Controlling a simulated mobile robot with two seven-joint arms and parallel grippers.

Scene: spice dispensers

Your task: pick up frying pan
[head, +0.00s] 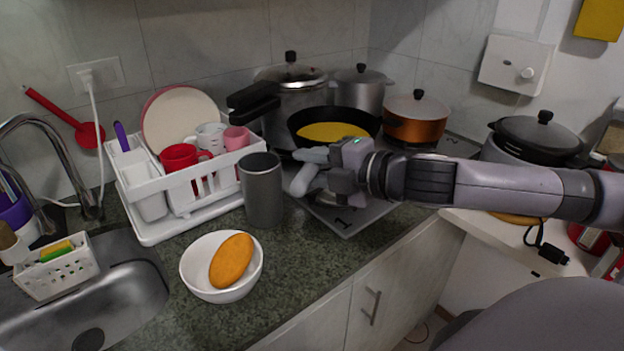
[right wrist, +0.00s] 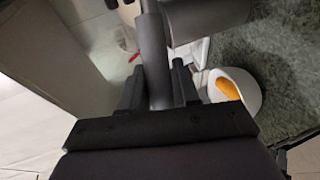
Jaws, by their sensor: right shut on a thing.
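The black frying pan (head: 297,124) sits at the back of the stove, in front of the pots, with a flat yellow food (head: 333,132) in it. My right gripper (head: 312,170) is at the pan's near side, above the stove's front left. In the right wrist view, a dark rod, apparently the pan's handle (right wrist: 154,60), runs between the two fingers (right wrist: 157,88), and they are shut on it. In the head view, the gripper hides the handle and part of the pan's near side. My left gripper is not in view.
A grey tumbler (head: 262,190) stands close left of the gripper. A white bowl (head: 195,270) with an orange food is nearer. A dish rack (head: 150,232) stands left. A pressure cooker (head: 289,75) and a copper pot (head: 416,122) crowd the pan. Counter near the front edge is clear.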

